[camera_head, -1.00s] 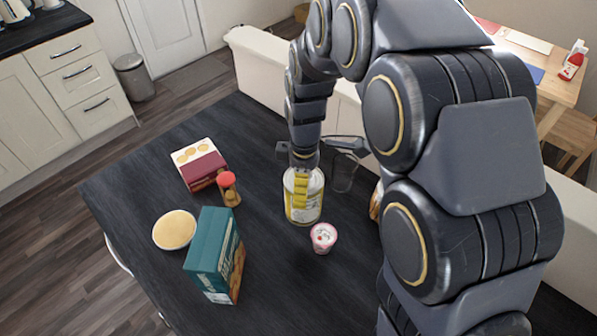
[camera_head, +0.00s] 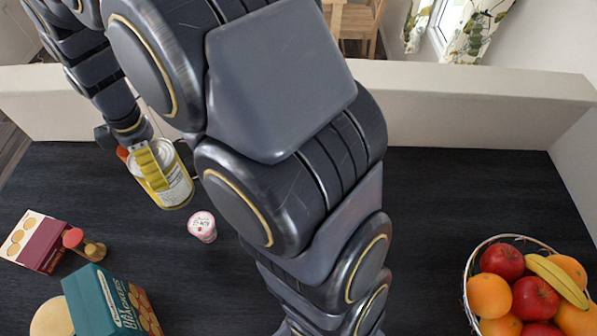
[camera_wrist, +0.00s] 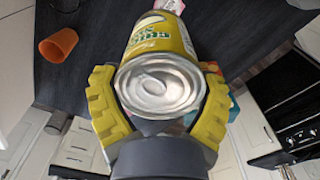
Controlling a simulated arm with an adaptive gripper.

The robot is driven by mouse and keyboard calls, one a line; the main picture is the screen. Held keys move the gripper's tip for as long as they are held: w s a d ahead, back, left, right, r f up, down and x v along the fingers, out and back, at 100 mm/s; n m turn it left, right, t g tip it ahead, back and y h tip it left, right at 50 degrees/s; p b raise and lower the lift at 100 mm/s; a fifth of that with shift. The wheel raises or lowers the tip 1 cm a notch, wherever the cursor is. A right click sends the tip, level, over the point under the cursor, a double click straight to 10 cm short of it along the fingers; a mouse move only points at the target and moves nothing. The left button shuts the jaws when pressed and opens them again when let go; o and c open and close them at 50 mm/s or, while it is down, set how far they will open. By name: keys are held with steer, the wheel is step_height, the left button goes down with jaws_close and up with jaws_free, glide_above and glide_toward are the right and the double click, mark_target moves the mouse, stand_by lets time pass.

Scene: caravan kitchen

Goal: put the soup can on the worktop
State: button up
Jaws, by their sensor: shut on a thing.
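The soup can (camera_head: 173,180), yellow and white with metal ends, is held tilted at the upper left of the head view. My gripper (camera_head: 152,165), with yellow ridged fingers, is shut on it. In the wrist view the can (camera_wrist: 165,42) lies between both fingers, one metal end towards the camera and its label partly readable. The can appears raised above the dark surface (camera_head: 450,190); the exact gap is hard to judge. My arm hides part of the middle of that surface.
A pink-and-white cup (camera_head: 202,226) stands near the can. A cracker box (camera_head: 105,300), small jar (camera_head: 85,245) and maroon box (camera_head: 35,240) are at left. A fruit basket (camera_head: 470,290) is at right. An orange cup (camera_wrist: 58,45) shows in the wrist view. Centre-right is clear.

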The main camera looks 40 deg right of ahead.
steer(key=s+d+m, duration=0.2)
steer(key=d+m, duration=0.1)
steer(key=d, duration=0.8)
steer(key=s+d+m, duration=0.7)
steer(key=s+d, duration=0.8)
steer(key=d, duration=0.2)
steer(key=shift+s+d+m, duration=0.15)
steer(key=shift+s+m, duration=0.1)
steer(key=shift+m, duration=0.05)
steer(key=s+d+m, duration=0.1)
steer(key=s, duration=0.3)
steer(key=s+d+m, duration=0.1)
steer(key=s, duration=0.2)
steer(key=s+d+m, duration=0.1)
steer(key=s+m, duration=0.1)
steer(key=s, duration=0.2)
steer(key=shift+s+d, duration=0.15)
steer(key=shift+s, duration=0.2)
steer(key=f, duration=0.5)
steer(key=shift+w, duration=0.2)
steer(key=shift+f, duration=0.1)
